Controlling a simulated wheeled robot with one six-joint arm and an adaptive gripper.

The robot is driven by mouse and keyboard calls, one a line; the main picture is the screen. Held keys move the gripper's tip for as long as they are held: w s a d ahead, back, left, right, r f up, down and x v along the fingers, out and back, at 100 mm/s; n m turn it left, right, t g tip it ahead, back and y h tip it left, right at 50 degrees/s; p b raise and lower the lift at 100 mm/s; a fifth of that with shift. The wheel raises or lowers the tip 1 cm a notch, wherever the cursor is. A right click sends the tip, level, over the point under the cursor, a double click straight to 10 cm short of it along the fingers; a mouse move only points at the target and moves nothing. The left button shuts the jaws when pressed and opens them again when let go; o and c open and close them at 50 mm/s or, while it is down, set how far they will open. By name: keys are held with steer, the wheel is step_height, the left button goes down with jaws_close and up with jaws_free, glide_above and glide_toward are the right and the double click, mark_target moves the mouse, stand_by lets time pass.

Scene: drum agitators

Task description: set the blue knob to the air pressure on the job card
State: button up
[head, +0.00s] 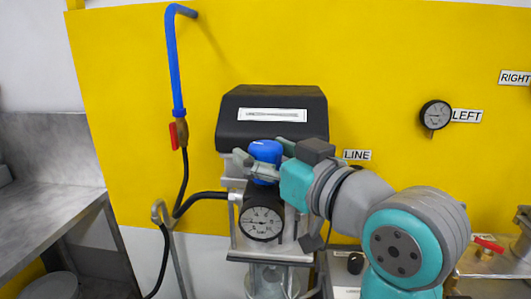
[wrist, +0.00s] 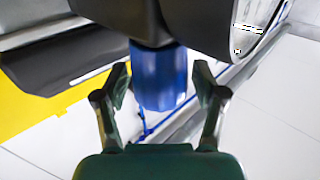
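The blue knob (head: 265,151) sits under a black hood and above a round pressure gauge (head: 261,223) with a white dial. The gauge's needle reading is too small to tell. My gripper (head: 263,154) reaches in from the right, its fingers on either side of the knob. In the wrist view the knob (wrist: 159,80) stands between the two fingers of my gripper (wrist: 160,88), with a narrow gap on each side, so it is open around the knob. No readable job card shows; the white strip (head: 272,115) on the hood is illegible.
A blue pipe (head: 174,65) with a red valve handle (head: 173,136) runs down the yellow wall at left. A second gauge (head: 435,115) hangs beside the LEFT label (head: 467,116). A LINE label (head: 357,155) is near my wrist. A grey bench (head: 45,235) stands at far left.

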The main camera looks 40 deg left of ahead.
steer(key=c, duration=0.8)
steer(key=shift+m+t, duration=0.4)
steer(key=shift+t, duration=0.2)
steer(key=m+t+h, duration=0.2)
steer(key=t, duration=0.1)
steer(key=shift+s+a+m+t, duration=0.1)
steer(key=shift+s+m+t, duration=0.05)
steer(key=shift+m+t, duration=0.15)
steer(key=m+t+h, duration=0.3)
steer(key=t, duration=0.1)
steer(key=shift+h, duration=0.4)
steer(key=m+t+h, duration=0.2)
steer(key=m+h, duration=0.1)
steer(key=m+t+h, duration=0.1)
steer(key=m+h, duration=0.1)
steer(key=h, duration=0.2)
steer(key=shift+m+t+h, duration=0.3)
steer(key=shift+m+t, duration=0.1)
steer(key=shift+h, duration=0.3)
steer(key=o, duration=1.2)
